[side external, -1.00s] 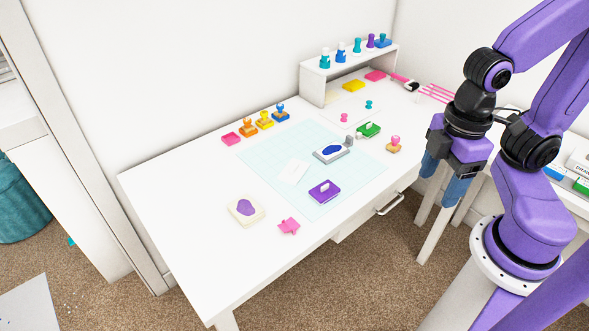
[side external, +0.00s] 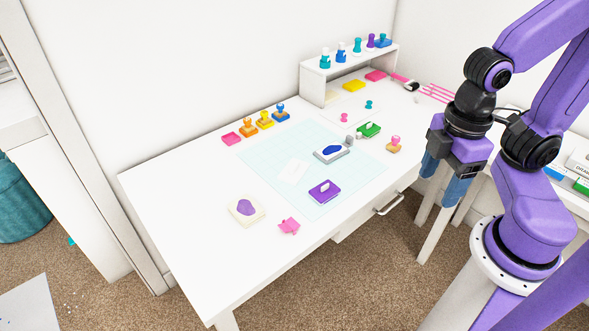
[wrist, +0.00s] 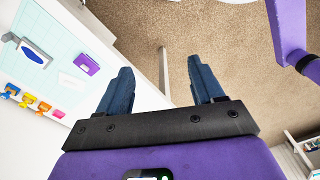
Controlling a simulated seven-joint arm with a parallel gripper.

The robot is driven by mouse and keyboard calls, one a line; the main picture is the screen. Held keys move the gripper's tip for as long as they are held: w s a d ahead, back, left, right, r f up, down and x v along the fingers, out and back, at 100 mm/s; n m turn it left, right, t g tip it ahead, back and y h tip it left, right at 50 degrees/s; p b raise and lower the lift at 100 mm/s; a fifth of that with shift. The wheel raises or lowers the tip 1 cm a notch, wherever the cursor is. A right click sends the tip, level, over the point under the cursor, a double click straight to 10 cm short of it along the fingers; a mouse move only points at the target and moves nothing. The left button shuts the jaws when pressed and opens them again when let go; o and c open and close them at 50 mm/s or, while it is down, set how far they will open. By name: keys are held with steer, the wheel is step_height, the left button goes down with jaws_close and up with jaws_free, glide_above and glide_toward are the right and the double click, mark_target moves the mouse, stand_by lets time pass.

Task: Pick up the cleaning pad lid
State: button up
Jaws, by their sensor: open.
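No piece is clearly marked as the cleaning pad lid, and I cannot tell for certain which it is. A cream square pad with a purple blotch (side external: 246,209) lies on the white desk, left of the pale blue mat. A purple block with a white top piece (side external: 323,191) lies on the mat's near side and also shows in the wrist view (wrist: 86,64). A grey tray with a blue oval (side external: 331,151) lies farther back on the mat. My gripper (side external: 444,177) is open and empty, off the desk's right front edge; the wrist view (wrist: 160,72) shows floor between its fingers.
A pink folded piece (side external: 289,226) lies near the desk's front edge. Several coloured stamps stand along the back, near a small white shelf (side external: 342,68). A green piece (side external: 369,130) and a pink-topped stamp (side external: 395,144) are nearest my gripper. The desk's left end is clear.

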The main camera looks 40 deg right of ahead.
steer(key=o, duration=0.6)
